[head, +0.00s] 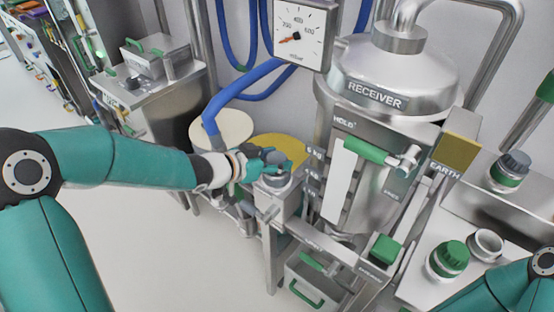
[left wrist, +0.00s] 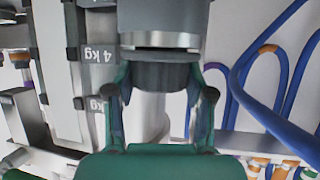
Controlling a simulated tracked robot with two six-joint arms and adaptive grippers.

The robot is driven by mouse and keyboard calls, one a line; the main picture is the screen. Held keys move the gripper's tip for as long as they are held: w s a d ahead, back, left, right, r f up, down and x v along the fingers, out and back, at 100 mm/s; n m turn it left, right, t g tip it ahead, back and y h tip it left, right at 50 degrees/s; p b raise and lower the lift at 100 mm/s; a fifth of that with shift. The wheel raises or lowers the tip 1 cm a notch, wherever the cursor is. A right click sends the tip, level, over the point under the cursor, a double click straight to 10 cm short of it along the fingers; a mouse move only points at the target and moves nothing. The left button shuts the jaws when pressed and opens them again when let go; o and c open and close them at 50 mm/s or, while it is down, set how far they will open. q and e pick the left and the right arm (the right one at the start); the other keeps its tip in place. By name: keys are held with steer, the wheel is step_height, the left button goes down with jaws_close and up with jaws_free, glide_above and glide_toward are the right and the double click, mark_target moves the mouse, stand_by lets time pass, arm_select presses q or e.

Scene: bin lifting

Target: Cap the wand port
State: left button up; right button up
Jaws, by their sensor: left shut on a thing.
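My left gripper (head: 266,165) is shut on a dark grey cap (head: 277,158) at the top of the wand port (head: 276,182), a short metal collar on a steel post beside the receiver. In the left wrist view the fingers of the left gripper (left wrist: 160,100) lie on both sides of the ribbed grey cap (left wrist: 160,74). A silver collar (left wrist: 162,40) adjoins the cap there. I cannot tell whether the cap is fully seated. My right arm shows at the lower right of the head view, but its gripper is out of the picture.
The steel receiver (head: 395,80) with its green handle (head: 370,151) stands right of the port. A blue hose (head: 240,85) hangs behind it. A green knob (head: 450,257), an open collar (head: 485,246) and a grey-topped knob (head: 510,168) are at the right. A drawer (head: 312,287) sits below.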

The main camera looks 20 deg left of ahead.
arm_select(q)
steer(key=shift+f, duration=0.2)
steer(key=o, duration=1.5)
steer(key=shift+c, duration=0.2)
steer(key=shift+r, duration=0.1)
steer(key=shift+s+a+r, duration=0.1)
steer(key=shift+s+a, duration=0.1)
steer(key=v, duration=1.1)
steer(key=shift+s, duration=0.15)
